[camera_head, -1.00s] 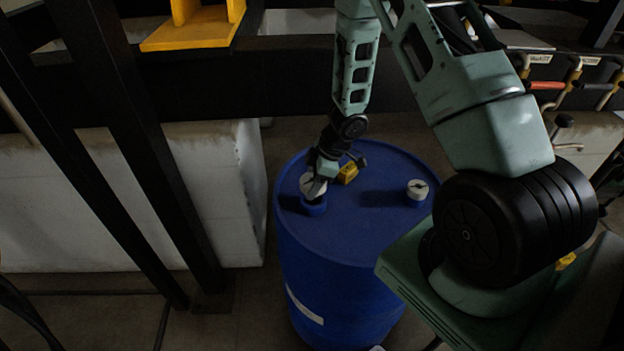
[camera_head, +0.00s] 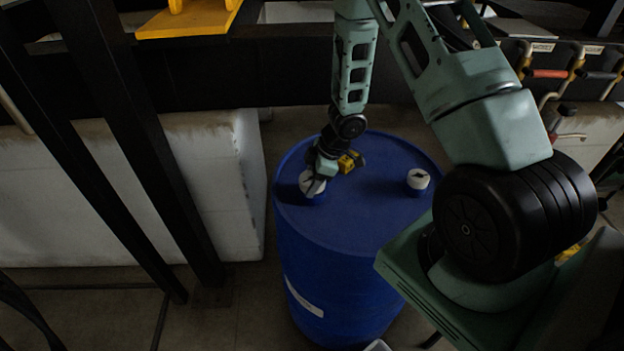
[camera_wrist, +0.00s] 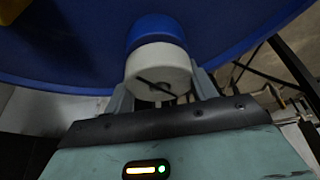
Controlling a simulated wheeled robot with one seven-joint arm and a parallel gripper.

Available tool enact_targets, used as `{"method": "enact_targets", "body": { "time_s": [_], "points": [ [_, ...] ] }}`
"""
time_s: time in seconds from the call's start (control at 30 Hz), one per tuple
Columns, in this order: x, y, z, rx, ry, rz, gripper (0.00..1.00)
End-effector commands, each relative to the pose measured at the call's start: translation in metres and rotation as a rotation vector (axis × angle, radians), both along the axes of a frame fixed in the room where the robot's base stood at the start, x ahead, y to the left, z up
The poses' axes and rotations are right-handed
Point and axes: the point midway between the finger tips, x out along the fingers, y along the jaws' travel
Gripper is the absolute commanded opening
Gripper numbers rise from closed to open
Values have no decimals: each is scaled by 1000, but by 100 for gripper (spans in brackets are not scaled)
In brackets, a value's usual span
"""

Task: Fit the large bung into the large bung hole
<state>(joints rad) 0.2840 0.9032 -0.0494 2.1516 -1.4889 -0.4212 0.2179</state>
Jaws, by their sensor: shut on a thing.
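The large bung (camera_head: 311,180) is a white round plug with a slot across its face. My gripper (camera_head: 315,186) is shut on it, with one finger on each side in the wrist view (camera_wrist: 160,88). The bung (camera_wrist: 158,66) is at the raised blue large bung hole (camera_head: 317,199) on the left of the blue drum's top (camera_head: 345,225). In the wrist view the blue neck (camera_wrist: 155,28) is right behind the bung and in line with it. The inside of the hole is hidden, and I cannot tell how deep the bung sits.
A second white bung (camera_head: 418,178) stands on a blue neck at the drum's right. A yellow item (camera_head: 347,162) is on the drum close behind my gripper. Dark steel posts (camera_head: 140,165) and a white block (camera_head: 215,185) stand to the left. A yellow bracket (camera_head: 188,22) is above.

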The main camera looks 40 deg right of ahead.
Motion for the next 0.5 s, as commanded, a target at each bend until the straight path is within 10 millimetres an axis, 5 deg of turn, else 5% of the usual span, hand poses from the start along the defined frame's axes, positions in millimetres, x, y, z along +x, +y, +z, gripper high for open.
{"method": "enact_targets", "body": {
  "time_s": [0.07,0.1,0.2,0.5],
  "points": [
    [-4,0,-11,-6,16,1,34],
    [-4,0,-11,-6,16,1,59],
    [-4,0,-11,-6,16,2,82],
    [-7,3,-12,-2,22,4,82]
  ]
}}
